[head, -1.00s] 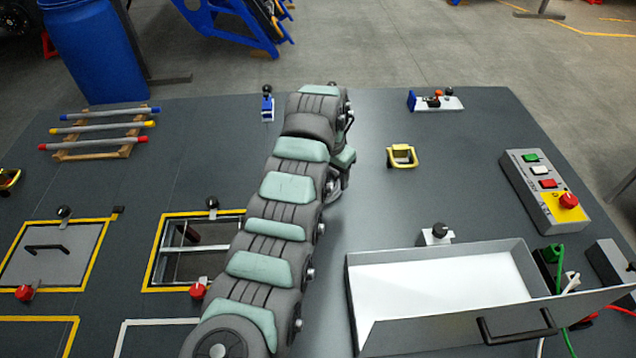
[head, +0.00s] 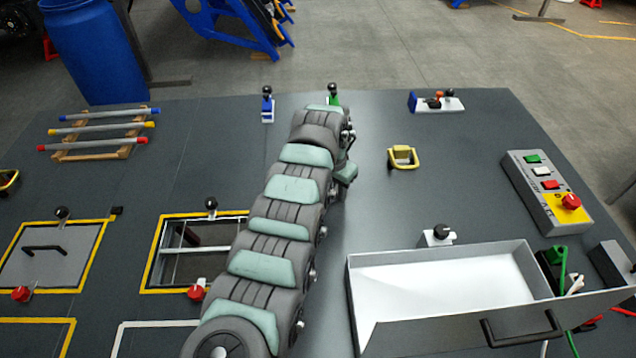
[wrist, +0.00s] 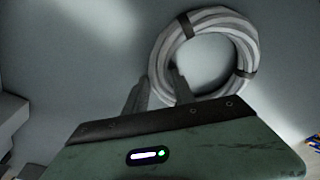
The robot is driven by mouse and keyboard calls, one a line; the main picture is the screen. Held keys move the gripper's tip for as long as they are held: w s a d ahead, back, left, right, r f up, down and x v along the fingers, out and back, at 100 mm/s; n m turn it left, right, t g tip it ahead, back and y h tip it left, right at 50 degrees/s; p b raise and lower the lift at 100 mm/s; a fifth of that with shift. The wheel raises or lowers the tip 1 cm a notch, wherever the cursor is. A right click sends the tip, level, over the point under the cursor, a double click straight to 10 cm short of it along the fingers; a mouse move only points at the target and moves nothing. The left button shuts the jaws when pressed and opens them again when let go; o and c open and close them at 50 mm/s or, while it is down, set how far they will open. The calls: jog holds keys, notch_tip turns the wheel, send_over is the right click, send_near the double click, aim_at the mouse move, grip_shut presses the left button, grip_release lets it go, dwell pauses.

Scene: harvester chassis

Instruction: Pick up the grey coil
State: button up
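The grey coil (wrist: 203,22) lies on the dark surface in the wrist view, a ring of pale grey cable with black bands. My gripper (wrist: 159,73) is at its near left side. Its two dark fingers stand apart, one outside the ring and one over the ring's opening, with the left part of the coil between them. Whether either finger touches the cable I cannot tell. In the head view my arm hides the coil and the fingers.
A yellow handle (head: 403,158) and a button box (head: 546,192) are right of my arm. An open grey drawer or tray (head: 445,280) is at front right. A yellow-framed opening (head: 152,255) lies left. Small levers (head: 267,105) stand at the back edge.

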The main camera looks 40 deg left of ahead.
grip_shut()
dwell(1.0)
